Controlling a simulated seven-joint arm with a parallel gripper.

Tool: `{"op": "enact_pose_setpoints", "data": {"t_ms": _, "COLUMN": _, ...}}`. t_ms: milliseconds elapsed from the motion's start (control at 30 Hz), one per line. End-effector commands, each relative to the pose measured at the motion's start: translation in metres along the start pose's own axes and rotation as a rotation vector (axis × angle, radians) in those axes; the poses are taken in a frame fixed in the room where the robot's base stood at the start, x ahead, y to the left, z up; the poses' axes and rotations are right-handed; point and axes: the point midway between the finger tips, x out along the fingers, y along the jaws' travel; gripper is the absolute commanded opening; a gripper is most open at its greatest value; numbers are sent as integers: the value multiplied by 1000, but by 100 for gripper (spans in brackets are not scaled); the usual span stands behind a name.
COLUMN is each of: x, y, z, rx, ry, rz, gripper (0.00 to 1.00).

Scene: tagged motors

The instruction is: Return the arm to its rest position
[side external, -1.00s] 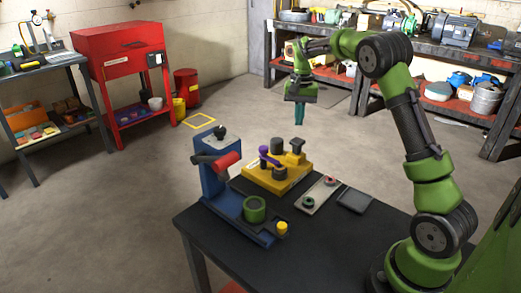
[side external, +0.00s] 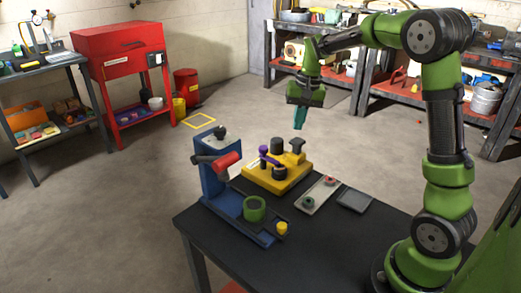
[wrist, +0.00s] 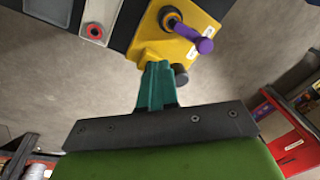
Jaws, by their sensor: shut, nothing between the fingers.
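My green arm rises from the right side of the dark table and bends over at the top. My gripper (side external: 300,118) has teal fingers, shut and empty, pointing down and slightly tilted. It hangs in the air above and behind the table in the side view. In the wrist view the teal fingers (wrist: 158,88) are together, with nothing between them. They overlap the near edge of the yellow fixture (wrist: 150,42) in that picture, but no contact shows.
The dark table (side external: 335,235) holds a blue press (side external: 215,190) with a red cylinder, a yellow fixture (side external: 265,178) with a purple lever, a light plate (side external: 318,195) and a grey tray (side external: 354,201). A red cabinet (side external: 120,65) and shelves stand farther back. The air around my gripper is clear.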

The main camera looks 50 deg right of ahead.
Motion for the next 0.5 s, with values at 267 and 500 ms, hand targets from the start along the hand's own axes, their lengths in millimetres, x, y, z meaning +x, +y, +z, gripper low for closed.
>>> {"op": "enact_pose_setpoints", "data": {"t_ms": 267, "x": -42, "y": -16, "z": 119, "rx": -222, "ry": 115, "rz": -182, "gripper": 0}}
{"op": "enact_pose_setpoints", "data": {"t_ms": 500, "x": -55, "y": -5, "z": 208, "rx": -391, "ry": 227, "rz": -306, "gripper": 0}}
